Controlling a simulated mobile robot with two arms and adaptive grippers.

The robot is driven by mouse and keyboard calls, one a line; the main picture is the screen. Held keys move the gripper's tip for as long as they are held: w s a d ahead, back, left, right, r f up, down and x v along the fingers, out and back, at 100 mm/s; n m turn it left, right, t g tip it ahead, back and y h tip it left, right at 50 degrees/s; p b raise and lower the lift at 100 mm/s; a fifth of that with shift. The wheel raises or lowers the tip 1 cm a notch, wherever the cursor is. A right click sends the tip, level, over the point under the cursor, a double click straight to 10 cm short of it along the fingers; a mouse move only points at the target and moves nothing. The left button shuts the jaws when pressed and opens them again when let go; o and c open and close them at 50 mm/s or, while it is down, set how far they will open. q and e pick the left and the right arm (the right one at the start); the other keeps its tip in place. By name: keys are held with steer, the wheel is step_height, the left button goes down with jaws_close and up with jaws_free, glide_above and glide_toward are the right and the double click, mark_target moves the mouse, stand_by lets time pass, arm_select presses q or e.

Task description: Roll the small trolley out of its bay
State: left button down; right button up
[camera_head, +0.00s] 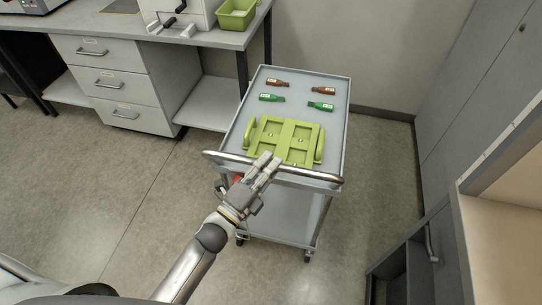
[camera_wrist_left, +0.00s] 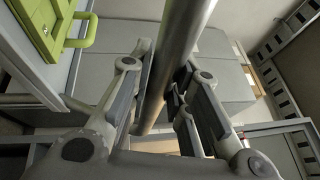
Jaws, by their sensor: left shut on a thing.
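The small grey trolley (camera_head: 335,110) stands on the floor in the middle of the head view, beside the workbench. Its push handle (camera_head: 318,176) is a metal bar across the near end; it also crosses the left wrist view (camera_wrist_left: 180,50) between the fingers. My left gripper (camera_head: 267,165) is shut on this handle near its middle. On the top shelf lie a green rack (camera_head: 288,129), two brown bottles (camera_head: 277,83) and two green bottles (camera_head: 320,106). The rack's edge also shows in the left wrist view (camera_wrist_left: 45,28). My right gripper is not in view.
A workbench (camera_head: 215,40) with a drawer unit (camera_head: 118,85) stands left of the trolley, carrying a white device and a green bin (camera_head: 236,15). Grey cabinets (camera_head: 470,90) and an open wooden-topped unit stand at the right. The floor (camera_head: 110,180) at the near left is clear.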

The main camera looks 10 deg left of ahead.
arm_select(q)
steer(key=shift+s, duration=1.25)
steer(key=c, duration=1.3)
jaws_free()
steer(key=v, duration=1.2)
steer(key=shift+f, duration=0.1)
